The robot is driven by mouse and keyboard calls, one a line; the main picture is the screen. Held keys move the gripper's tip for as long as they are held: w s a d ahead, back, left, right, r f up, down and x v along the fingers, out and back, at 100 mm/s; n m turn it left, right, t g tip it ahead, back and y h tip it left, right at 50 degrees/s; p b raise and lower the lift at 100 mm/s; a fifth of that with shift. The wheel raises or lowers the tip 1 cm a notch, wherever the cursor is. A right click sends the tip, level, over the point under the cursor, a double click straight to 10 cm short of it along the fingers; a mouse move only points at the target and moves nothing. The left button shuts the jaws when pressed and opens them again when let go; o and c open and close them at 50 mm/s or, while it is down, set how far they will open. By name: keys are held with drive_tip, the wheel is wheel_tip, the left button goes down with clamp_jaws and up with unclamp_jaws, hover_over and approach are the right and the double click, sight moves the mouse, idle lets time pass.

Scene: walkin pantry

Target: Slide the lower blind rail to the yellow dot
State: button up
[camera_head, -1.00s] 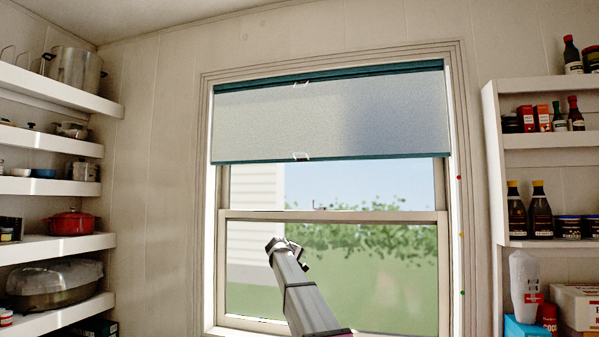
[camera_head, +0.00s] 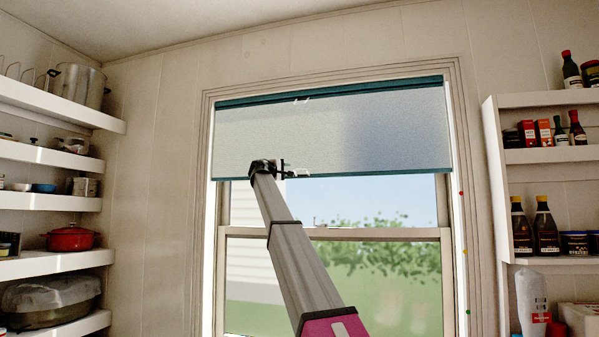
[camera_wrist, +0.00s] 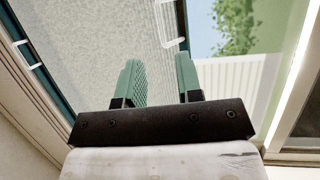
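The window blind (camera_head: 350,125) is a pale grey panel between a teal upper rail (camera_head: 370,86) and a teal lower rail (camera_head: 390,172). The lower rail lies across the upper part of the window and bears a small white handle (camera_head: 302,173), which also shows in the wrist view (camera_wrist: 165,22). My gripper (camera_head: 286,168) is at the lower rail, just left of the handle. In the wrist view its two green fingers (camera_wrist: 157,68) are apart with nothing between them, and the handle lies beyond their tips. The yellow dot (camera_head: 464,252) is on the right window frame, below the lower rail's level.
A red dot (camera_head: 461,193) is above the yellow dot and a green dot (camera_head: 467,311) below it. Loaded shelves stand at the left (camera_head: 60,208) and right (camera_head: 550,155). The space before the window is otherwise clear.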

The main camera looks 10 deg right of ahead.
drive_tip(key=x, duration=1)
clamp_jaws()
